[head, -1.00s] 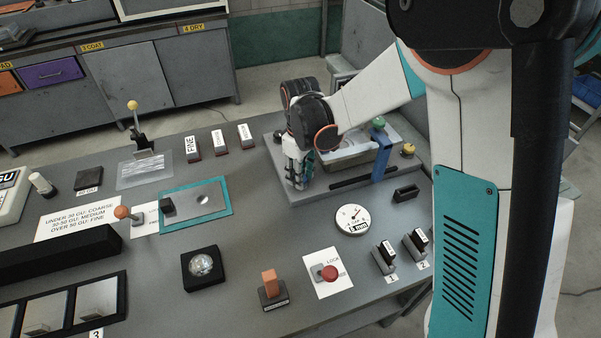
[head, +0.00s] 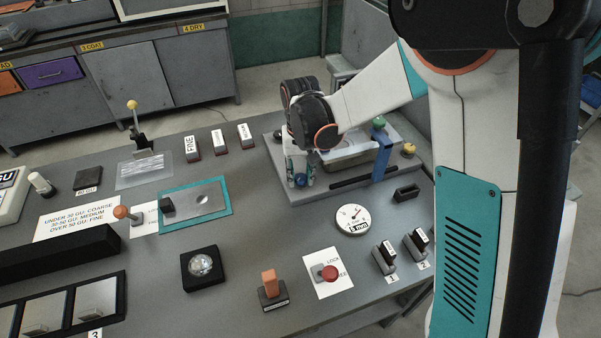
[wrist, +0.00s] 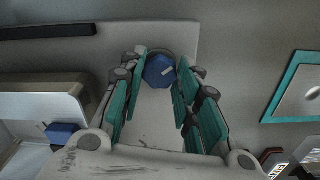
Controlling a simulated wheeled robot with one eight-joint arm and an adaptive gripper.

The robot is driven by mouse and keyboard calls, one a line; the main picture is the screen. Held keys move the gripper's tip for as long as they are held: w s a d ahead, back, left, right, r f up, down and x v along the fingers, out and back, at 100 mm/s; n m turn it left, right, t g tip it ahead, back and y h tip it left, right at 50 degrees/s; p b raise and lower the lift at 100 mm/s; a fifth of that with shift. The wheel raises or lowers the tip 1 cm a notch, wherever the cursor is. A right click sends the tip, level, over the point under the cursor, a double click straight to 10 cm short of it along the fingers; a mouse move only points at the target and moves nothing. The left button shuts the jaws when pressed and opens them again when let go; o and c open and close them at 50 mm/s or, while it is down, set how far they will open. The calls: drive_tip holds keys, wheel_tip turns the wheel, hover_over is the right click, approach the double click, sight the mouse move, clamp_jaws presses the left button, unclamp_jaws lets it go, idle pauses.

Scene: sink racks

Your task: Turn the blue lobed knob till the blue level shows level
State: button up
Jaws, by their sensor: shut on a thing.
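The blue lobed knob (wrist: 160,69) sits near the corner of a grey plate in the wrist view, with a pale mark on its top. My gripper (wrist: 161,62) has its teal fingers on either side of the knob and is shut on it. In the head view my gripper (head: 299,172) points down at the plate's front left corner, and the knob is mostly hidden by the fingers. A blue upright piece (head: 381,158) stands at the tray's right side. I cannot make out a level reading in either view.
A clear-walled tray (head: 349,160) stands on the grey plate (head: 325,194), right of my gripper. A black bar (head: 362,177) lies in front of it. A round dial (head: 352,219) and a teal-edged panel (head: 222,222) are nearby. Bare bench lies between them.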

sight(301, 177)
drive_tip(key=shift+m, duration=1.6)
drive_tip(key=o, duration=1.1)
drive_tip(key=shift+r, duration=0.1)
wheel_tip(301, 177, up, 12)
drive_tip(key=shift+f, duration=0.1)
